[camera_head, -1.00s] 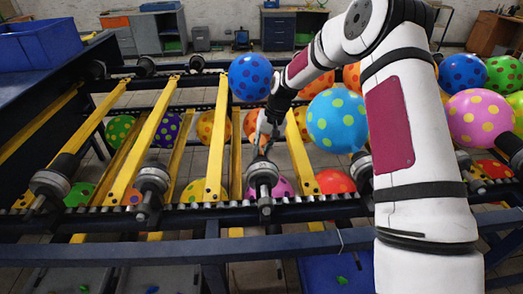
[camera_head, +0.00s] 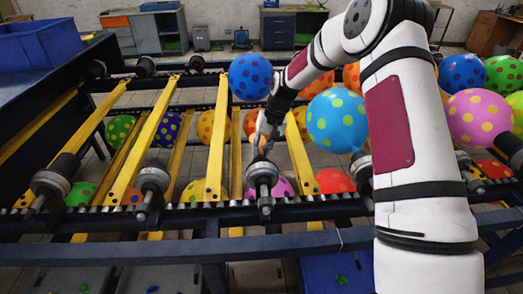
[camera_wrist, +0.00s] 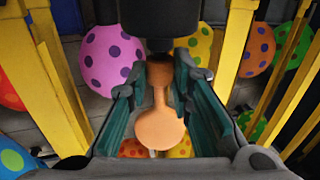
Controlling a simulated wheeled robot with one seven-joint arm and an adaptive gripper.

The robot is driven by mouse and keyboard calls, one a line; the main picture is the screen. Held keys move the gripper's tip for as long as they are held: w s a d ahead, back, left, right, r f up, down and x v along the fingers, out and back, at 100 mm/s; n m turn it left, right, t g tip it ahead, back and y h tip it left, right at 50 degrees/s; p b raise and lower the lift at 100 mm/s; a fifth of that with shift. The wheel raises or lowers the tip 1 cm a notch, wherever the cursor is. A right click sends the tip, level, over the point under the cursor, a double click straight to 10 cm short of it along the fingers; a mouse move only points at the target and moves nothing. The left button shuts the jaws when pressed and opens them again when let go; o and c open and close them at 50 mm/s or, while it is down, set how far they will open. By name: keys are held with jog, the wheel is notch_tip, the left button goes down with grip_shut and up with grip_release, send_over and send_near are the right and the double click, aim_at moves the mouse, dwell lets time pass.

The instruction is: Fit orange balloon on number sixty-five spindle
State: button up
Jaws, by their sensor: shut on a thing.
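The orange balloon (camera_wrist: 160,128) is limp, with a round body and a narrow neck. My gripper (camera_wrist: 160,85) is shut on its neck, with a finger on each side. The neck's open end meets the dark tip of a spindle (camera_wrist: 160,44) in the wrist view. I cannot tell whether the neck is around the tip or only against it. In the head view my gripper (camera_head: 261,146) is right at this spindle (camera_head: 262,178) on the front rail. No number is readable on it. The balloon is too small to make out clearly there.
More spindles, such as one (camera_head: 152,184) to the left, line the front rail. Yellow bars (camera_head: 218,140) run across the frame on both sides of my gripper. Inflated dotted balloons, including a light blue one (camera_head: 337,121), are close on the right.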

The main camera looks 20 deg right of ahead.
jog(key=shift+s+a+p, duration=0.1)
jog(key=shift+s+p, duration=0.2)
jog(key=shift+s, duration=0.15)
dwell(0.4)
jog(key=o, duration=0.8)
jog(key=p+v, duration=0.1)
jog(key=v, duration=0.8)
jog(key=shift+r, duration=0.1)
dwell(0.3)
